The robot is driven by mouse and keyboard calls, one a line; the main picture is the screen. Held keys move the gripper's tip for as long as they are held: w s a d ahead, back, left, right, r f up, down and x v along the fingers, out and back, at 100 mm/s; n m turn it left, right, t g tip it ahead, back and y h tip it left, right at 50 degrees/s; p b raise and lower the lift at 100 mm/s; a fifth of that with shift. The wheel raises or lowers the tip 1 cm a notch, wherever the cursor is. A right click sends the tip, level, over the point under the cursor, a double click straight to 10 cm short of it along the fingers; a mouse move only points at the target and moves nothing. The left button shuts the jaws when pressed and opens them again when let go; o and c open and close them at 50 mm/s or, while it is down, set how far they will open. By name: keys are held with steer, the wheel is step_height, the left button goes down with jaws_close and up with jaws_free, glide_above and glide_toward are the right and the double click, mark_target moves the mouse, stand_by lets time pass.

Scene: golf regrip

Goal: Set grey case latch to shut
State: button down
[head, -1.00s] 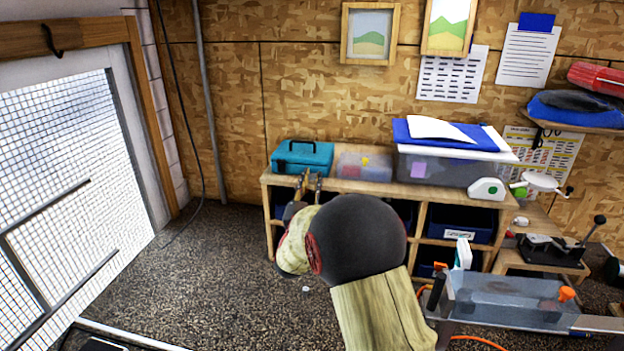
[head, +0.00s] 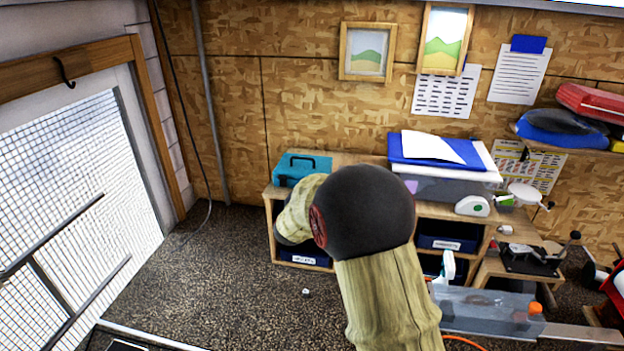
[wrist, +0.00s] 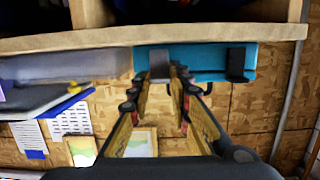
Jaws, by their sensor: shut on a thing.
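The teal case (head: 298,168) with a black handle sits on the left end of the wooden shelf unit. In the wrist view, which is upside down, the teal case (wrist: 210,60) shows a grey latch (wrist: 159,60) and a black one (wrist: 237,66). My gripper (wrist: 164,72) has its fingertips at the grey latch and appears shut on it. The fingertips partly cover the latch, so I cannot tell whether it is open or shut. In the head view my own arm hides my gripper and the front of the case.
The wooden shelf (wrist: 120,40) edge runs just by the case. A grey translucent bin (wrist: 65,66) stands beside the case. In the head view, a lidded bin (head: 440,185) with blue papers is on the shelf, and a clear tank (head: 490,308) stands at lower right. Floor at left is open.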

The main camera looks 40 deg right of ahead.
steer(key=shift+w+d+r+g+y+p, duration=0.1)
steer(key=shift+r+g+y+p, duration=0.2)
steer(key=shift+p, duration=0.8)
steer(key=shift+f, duration=0.1)
steer(key=c, duration=1.7)
jaws_free()
steer(key=shift+o, duration=0.3)
steer(key=v, duration=1.2)
